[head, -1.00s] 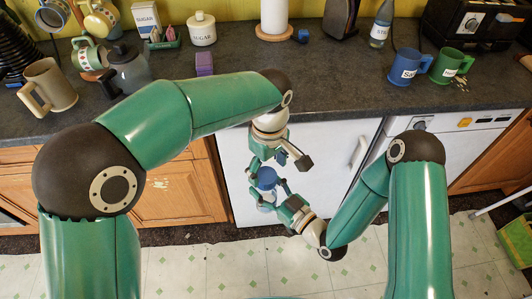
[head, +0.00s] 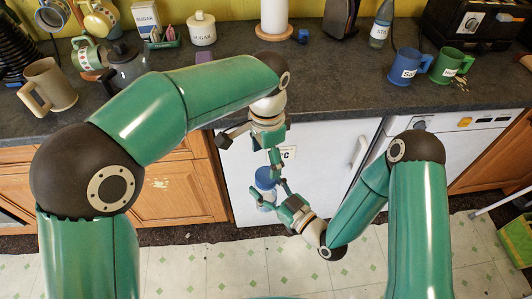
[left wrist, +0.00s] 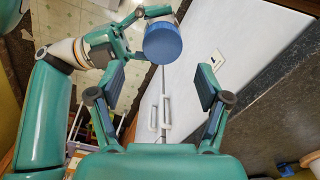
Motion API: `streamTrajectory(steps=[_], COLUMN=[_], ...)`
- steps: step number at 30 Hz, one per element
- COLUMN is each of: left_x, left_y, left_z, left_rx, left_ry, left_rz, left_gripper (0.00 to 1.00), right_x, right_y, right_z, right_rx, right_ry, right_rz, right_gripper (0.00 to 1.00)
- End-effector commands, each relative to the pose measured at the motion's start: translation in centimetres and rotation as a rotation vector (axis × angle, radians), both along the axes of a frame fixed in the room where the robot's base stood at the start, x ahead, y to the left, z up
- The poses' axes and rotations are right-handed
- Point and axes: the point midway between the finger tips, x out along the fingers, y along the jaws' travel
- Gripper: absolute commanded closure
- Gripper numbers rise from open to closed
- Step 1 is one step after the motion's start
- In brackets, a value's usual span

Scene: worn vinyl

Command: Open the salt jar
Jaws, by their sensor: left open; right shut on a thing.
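The salt jar, with a round blue lid (head: 265,176) and a pale body, is held in front of the white appliance door in the head view. My right gripper (head: 275,197) is shut on the jar below the lid. The lid sits on top of the jar; it also shows in the left wrist view (left wrist: 163,46). My left gripper (head: 273,165) is open just above the lid in the head view. Most of the jar body is hidden there.
White appliance doors (head: 320,165) stand close behind the jar. The dark counter (head: 330,85) above them holds a blue mug (head: 405,66), a green mug (head: 446,66), a sugar jar (head: 201,30) and a beige mug (head: 50,87).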

Motion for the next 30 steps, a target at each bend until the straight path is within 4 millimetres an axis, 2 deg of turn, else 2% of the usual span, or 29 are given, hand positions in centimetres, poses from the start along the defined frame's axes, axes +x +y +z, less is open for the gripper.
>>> streamTrajectory(steps=[5, 18, 30], left_x=[0.4, 0.3, 0.4], left_y=[0.1, 0.0, 0.0], left_z=[-0.9, -6.8, -7.5], left_rx=[-0.006, -0.006, -0.008], left_ry=[-0.007, -0.007, -0.009], left_rz=[0.009, 0.010, 0.011], left_gripper=[0.23, 0.23, 0.23], right_x=[0.0, 0.0, 0.0], right_y=[0.0, 0.0, 0.0], right_z=[0.0, 0.1, 0.0], right_rx=[0.001, 0.001, 0.001], right_ry=[-0.002, -0.002, -0.002], right_rz=[0.000, 0.000, 0.000], right_gripper=[1.00, 1.00, 1.00])
